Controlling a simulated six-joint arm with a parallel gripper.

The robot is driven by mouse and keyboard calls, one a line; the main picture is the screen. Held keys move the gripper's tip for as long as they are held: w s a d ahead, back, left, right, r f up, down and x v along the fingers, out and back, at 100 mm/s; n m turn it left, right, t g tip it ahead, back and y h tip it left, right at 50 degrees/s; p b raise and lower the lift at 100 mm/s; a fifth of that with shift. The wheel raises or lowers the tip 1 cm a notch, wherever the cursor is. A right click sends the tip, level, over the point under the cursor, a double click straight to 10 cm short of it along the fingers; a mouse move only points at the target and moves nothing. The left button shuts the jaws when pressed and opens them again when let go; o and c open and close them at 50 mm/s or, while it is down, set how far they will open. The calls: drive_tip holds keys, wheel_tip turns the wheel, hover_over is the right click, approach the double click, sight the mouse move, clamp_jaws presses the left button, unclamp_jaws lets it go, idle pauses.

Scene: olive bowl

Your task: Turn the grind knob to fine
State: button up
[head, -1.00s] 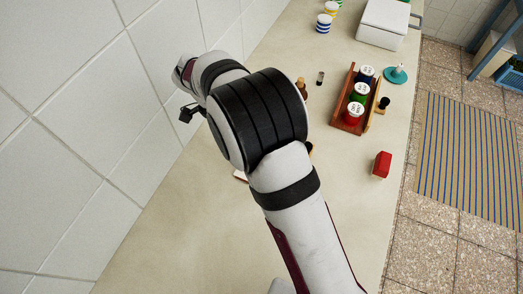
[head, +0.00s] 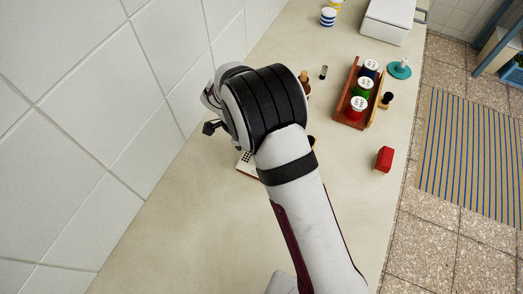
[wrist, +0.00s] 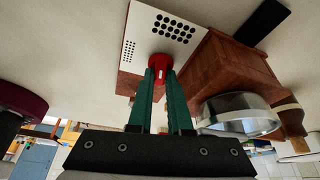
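The red grind knob (wrist: 161,61) shows in the wrist view on a white plate (wrist: 145,20) with large black dots at one end and small dots at the other. The plate is on a brown wooden grinder body (wrist: 222,62). My gripper (wrist: 160,75) has its two green fingers a short gap apart, with their tips at the knob and red showing between them. I cannot tell whether the fingers press on it. In the head view my arm hides the knob and my fingers; a bit of the dotted plate (head: 247,166) shows.
A clear round vessel (wrist: 238,115) is close to the right finger. In the head view, a wooden rack (head: 345,115) with several lidded jars and a red block (head: 384,159) are to the right. The tiled wall (head: 90,110) is at the left. The near counter (head: 190,230) is clear.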

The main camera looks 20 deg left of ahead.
clamp_jaws()
drive_tip(key=shift+n, duration=0.4)
drive_tip(key=n+t, duration=0.1)
drive_tip(key=n, duration=0.1)
drive_tip(key=shift+s+n+y, duration=0.1)
drive_tip(key=shift+n+y, duration=0.2)
drive_tip(key=shift+n, duration=0.1)
drive_tip(key=n+t, duration=0.1)
drive_tip(key=n, duration=0.2)
drive_tip(key=shift+s+d+n+y, duration=0.1)
drive_tip(key=shift+d+n+y, duration=0.05)
drive_tip(key=shift+n+y, duration=0.25)
drive_tip(key=n, duration=0.2)
drive_tip(key=n+t+y, duration=0.1)
drive_tip(key=n, duration=0.1)
drive_tip(key=shift+d+y, duration=0.1)
drive_tip(key=shift+y, duration=0.2)
drive_tip(key=shift+n+y, duration=0.5)
drive_tip(key=shift+n, duration=1.2)
drive_tip(key=o, duration=0.7)
unclamp_jaws()
drive_tip(key=shift+c, duration=0.2)
